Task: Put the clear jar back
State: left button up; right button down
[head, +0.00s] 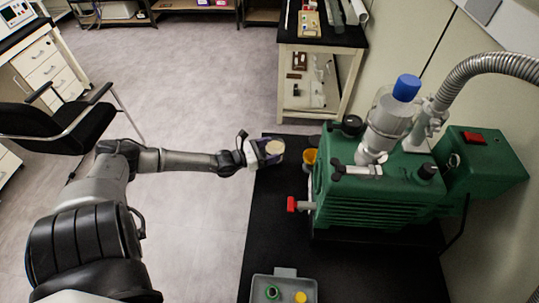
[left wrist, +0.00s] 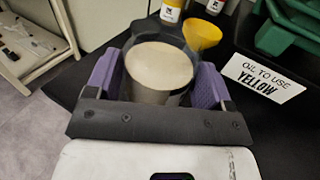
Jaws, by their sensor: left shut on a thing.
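My left gripper (head: 262,152) is shut on a jar (head: 274,147) over the left edge of the black bench top. In the left wrist view the jar (left wrist: 160,68) sits between the purple finger pads of the gripper (left wrist: 160,85). Its round top shows pale beige and its wall looks greyish; I cannot tell whether the beige is a lid or contents. The jar's underside is hidden, so I cannot tell whether it touches the bench. My right gripper is in neither view.
A green pump (head: 370,205) with a blue-capped glass vessel (head: 390,118) stands right of the jar. A yellow funnel (left wrist: 203,36), bottles (left wrist: 172,10) and an oil sign (left wrist: 265,78) are close by. A grey tray (head: 259,292) lies at the front. Bench between is clear.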

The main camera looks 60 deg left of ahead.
pick_arm(q)
notch_tip(320, 180, down, 2)
jog(key=shift+f, duration=0.1)
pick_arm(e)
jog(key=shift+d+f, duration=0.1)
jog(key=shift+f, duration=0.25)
pick_arm(q)
jog(key=shift+d, duration=0.1)
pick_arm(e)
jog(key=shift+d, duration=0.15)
pick_arm(q)
jog(key=shift+f+b, duration=0.1)
jog(key=shift+b, duration=0.2)
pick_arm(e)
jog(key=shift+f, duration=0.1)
pick_arm(q)
jog(key=shift+f, duration=0.15)
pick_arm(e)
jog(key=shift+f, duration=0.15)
pick_arm(q)
jog(key=o, duration=1.1)
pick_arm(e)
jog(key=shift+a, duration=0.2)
